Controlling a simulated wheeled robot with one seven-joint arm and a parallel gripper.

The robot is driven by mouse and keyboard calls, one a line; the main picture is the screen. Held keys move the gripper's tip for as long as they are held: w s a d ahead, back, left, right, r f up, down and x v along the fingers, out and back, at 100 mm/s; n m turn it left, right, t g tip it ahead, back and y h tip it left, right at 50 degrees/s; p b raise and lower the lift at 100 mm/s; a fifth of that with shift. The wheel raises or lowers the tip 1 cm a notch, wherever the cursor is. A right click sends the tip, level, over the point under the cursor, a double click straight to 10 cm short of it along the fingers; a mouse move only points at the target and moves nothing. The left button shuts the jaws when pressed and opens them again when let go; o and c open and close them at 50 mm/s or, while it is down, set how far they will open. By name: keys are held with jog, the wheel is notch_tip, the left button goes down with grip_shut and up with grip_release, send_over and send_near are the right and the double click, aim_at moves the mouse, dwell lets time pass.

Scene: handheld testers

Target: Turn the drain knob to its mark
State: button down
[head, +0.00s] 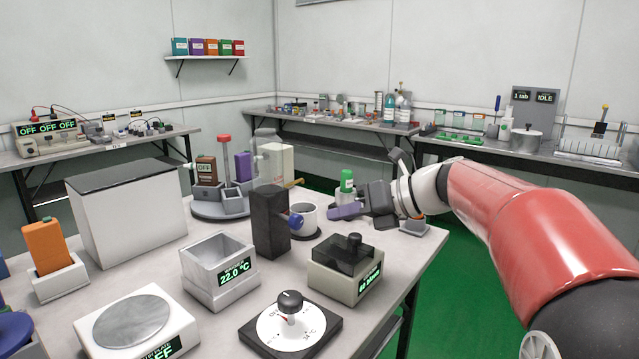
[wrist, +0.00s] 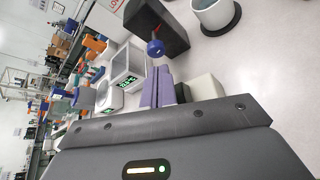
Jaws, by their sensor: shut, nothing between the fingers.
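A black upright block (head: 267,221) stands on the near table with a blue round knob (head: 295,221) on its right side. I take this to be the drain knob; its mark is too small to make out. The knob also shows in the wrist view (wrist: 155,48), just beyond my fingertips. My gripper (head: 332,212) has purple fingers and is shut and empty. In the head view it is right of the knob, apart from it. In the wrist view the fingers (wrist: 160,72) point towards the knob, with a small gap.
A grey box with a dark lid (head: 346,266), a dial (head: 291,322) and a 22.0 °C bath (head: 219,269) stand nearer. A green-capped bottle (head: 347,186) is behind my gripper.

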aim_at(290, 220)
jog(key=shift+s+f+b, duration=0.1)
jog(key=shift+s+b, duration=0.4)
jog(key=shift+b, duration=0.3)
jog(key=shift+w+a+r, duration=0.2)
jog(key=shift+a, duration=0.25)
jog(key=w+a+p, duration=0.2)
jog(key=w+a, duration=0.1)
jog(key=a, duration=0.1)
jog(key=shift+w+a, duration=0.35)
jog(key=shift+a, duration=0.05)
jog(key=shift+s+f, duration=0.1)
jog(key=shift+f, duration=0.15)
